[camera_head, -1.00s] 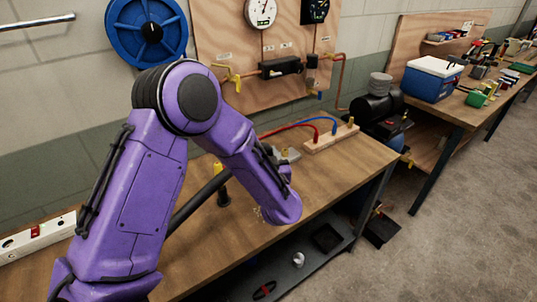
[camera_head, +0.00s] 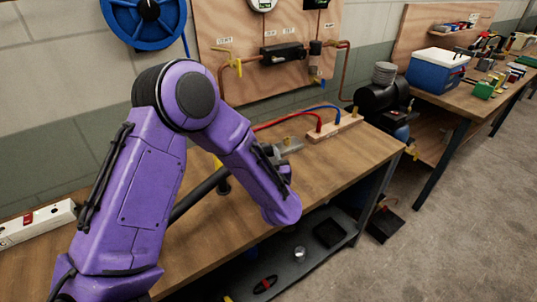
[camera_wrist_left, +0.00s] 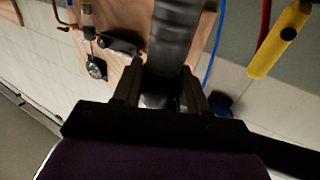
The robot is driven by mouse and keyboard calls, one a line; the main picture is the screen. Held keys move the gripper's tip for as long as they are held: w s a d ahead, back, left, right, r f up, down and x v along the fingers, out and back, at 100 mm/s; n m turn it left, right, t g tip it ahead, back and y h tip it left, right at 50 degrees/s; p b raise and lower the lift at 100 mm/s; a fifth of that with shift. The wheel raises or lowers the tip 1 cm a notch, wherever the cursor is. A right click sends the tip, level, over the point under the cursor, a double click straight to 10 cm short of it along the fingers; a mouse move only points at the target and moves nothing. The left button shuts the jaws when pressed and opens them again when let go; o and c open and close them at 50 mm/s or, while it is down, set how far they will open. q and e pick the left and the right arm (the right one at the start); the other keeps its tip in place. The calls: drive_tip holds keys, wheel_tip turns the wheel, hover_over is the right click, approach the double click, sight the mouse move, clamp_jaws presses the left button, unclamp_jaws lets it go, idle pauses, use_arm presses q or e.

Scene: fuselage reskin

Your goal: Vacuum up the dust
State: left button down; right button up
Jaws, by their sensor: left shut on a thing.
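My left arm comes in from the left over the wooden workbench (camera_head: 330,165). In the head view a dark tube (camera_head: 200,192), seemingly part of the vacuum, shows behind my arm above the bench. I make out no dust on the visible bench top; the part behind my forearm is hidden. My right gripper is not in view.
A wooden block (camera_head: 335,128) with red and blue hoses stands at the bench's back right. A white power strip (camera_head: 35,224) is at the left. A lower shelf (camera_head: 290,268) holds small items. The bench's front right is clear.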

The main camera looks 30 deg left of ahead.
use_arm(q)
drive_tip(key=shift+s+d, duration=1)
drive_tip(key=shift+s, duration=0.95)
drive_tip(key=shift+w+d+b, duration=0.5)
drive_tip(key=shift+w+d, duration=0.85)
drive_tip(key=shift+w, duration=1.85)
wheel_tip(320, 180, up, 8)
drive_tip(key=p, duration=0.7)
